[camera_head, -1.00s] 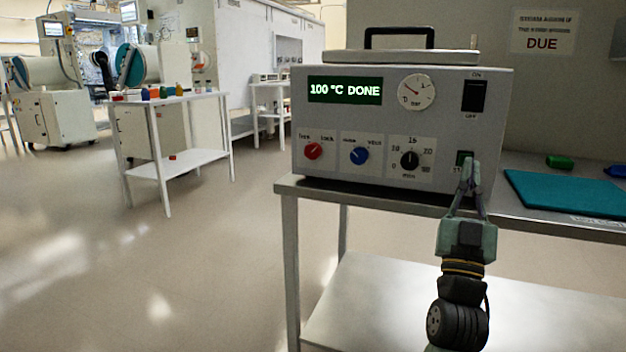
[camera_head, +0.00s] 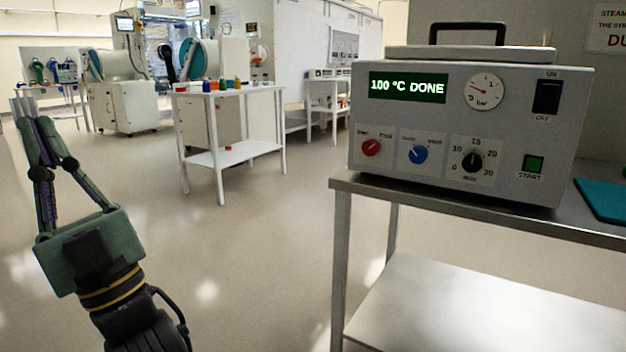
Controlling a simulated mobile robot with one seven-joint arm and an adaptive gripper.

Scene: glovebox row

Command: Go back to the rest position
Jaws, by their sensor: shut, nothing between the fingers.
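My gripper (camera_head: 24,103) is at the left of the picture, pointing up, with its fingers together and nothing between them. It is in free air over the floor, well apart from the grey steriliser (camera_head: 480,125) on the right. The steriliser's display (camera_head: 408,87) reads "100 °C DONE". Its lid is down, its gauge (camera_head: 485,91) reads low, and its green START button (camera_head: 533,164) is uncovered.
The steriliser stands on a metal table (camera_head: 345,192) with a lower shelf. A teal mat (camera_head: 603,198) lies at the right edge. A white table (camera_head: 228,92) with small coloured items stands farther back. The floor (camera_head: 270,270) between is clear.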

